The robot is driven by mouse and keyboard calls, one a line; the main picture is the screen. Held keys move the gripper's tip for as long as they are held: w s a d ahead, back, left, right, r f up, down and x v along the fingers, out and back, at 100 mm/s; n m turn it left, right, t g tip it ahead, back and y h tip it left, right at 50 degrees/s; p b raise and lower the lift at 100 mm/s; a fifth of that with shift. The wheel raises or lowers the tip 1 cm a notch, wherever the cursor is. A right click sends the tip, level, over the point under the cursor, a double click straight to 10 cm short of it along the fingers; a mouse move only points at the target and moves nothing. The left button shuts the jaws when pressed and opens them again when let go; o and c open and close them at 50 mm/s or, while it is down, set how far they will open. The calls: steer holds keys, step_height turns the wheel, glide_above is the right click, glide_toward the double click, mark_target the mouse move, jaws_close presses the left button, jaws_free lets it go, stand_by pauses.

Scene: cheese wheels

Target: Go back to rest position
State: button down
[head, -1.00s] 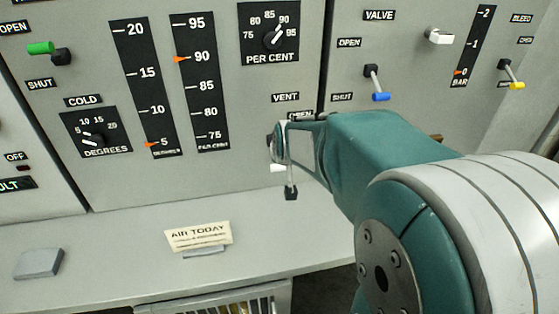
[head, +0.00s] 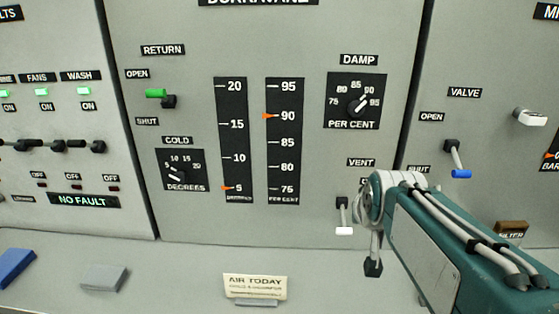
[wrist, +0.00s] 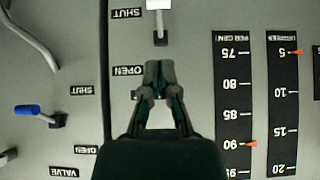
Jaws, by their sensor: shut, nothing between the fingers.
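My gripper (head: 373,268) hangs at the end of my teal arm in the head view, its fingers small and dark. In the wrist view, which is turned upside down, my gripper (wrist: 159,75) is shut with nothing between the fingertips. The vent lever (head: 343,218) has a white tip and points down, left of my gripper in the head view. The same vent lever (wrist: 159,20) shows beyond the fingertips in the wrist view, on the SHUT side. The fingertips look apart from it; their distance from the panel is hard to tell.
The grey control panel (head: 200,60) stands ahead with levers, dials and scales. A blue-tipped lever (head: 457,160) is right of the vent lever. A ledge below carries an AIR TODAY card (head: 255,286), a grey block (head: 105,277) and a blue block (head: 14,267).

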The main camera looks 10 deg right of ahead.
steer(key=s+a+f+n+g+y, duration=0.1)
steer(key=s+a+f, duration=0.2)
steer(key=s+a, duration=0.2)
steer(key=s+a+f+n+g+y, duration=0.1)
steer(key=s+a+f+n, duration=0.1)
steer(key=s+a, duration=0.4)
steer(key=s+f, duration=0.1)
steer(key=s, duration=0.2)
steer(key=shift+s+g, duration=0.3)
